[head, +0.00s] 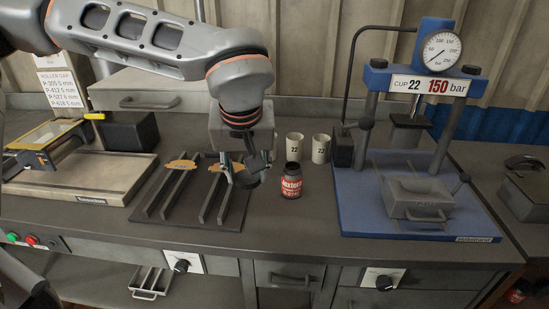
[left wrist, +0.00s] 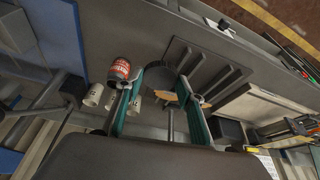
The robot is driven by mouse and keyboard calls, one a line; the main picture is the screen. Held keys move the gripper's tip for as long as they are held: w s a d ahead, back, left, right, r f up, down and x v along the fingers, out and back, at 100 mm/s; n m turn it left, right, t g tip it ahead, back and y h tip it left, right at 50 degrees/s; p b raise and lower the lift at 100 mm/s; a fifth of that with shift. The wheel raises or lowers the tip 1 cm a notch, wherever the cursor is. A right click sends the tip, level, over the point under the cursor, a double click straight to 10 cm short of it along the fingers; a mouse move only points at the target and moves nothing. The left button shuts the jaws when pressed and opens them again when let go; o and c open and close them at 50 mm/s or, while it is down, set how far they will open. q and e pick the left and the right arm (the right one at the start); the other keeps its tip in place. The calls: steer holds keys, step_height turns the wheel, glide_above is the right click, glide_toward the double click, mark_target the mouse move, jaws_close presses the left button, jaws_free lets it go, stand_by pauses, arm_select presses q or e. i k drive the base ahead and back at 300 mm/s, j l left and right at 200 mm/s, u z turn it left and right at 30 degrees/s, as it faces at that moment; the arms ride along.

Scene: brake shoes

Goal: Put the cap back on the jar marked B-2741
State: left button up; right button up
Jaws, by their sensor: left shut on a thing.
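A dark jar (head: 291,181) with a red label stands upright on the bench, right of my left gripper. Its top looks dark and open; the small print on its label is too small to read. The jar also shows in the left wrist view (left wrist: 119,69), beside one finger. My left gripper (head: 248,172) points down, shut on a dark round cap (head: 250,179) just left of the jar and apart from it. The cap shows between the green fingertips in the left wrist view (left wrist: 205,70). My right gripper is not in view.
A blue press (head: 365,215) with a gauge stands to the right. A dark rack (head: 150,207) holding brake shoes lies left of the gripper. The bench in front of the jar is clear.

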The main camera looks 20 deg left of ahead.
mark_target(292, 174)
steer(key=l+u, duration=0.4)
steer(key=k+l+u, duration=0.15)
steer(key=l+u, duration=0.2)
steer(key=l, duration=0.15)
steer(key=k+l+u, duration=0.15)
steer(key=l+u, duration=0.25)
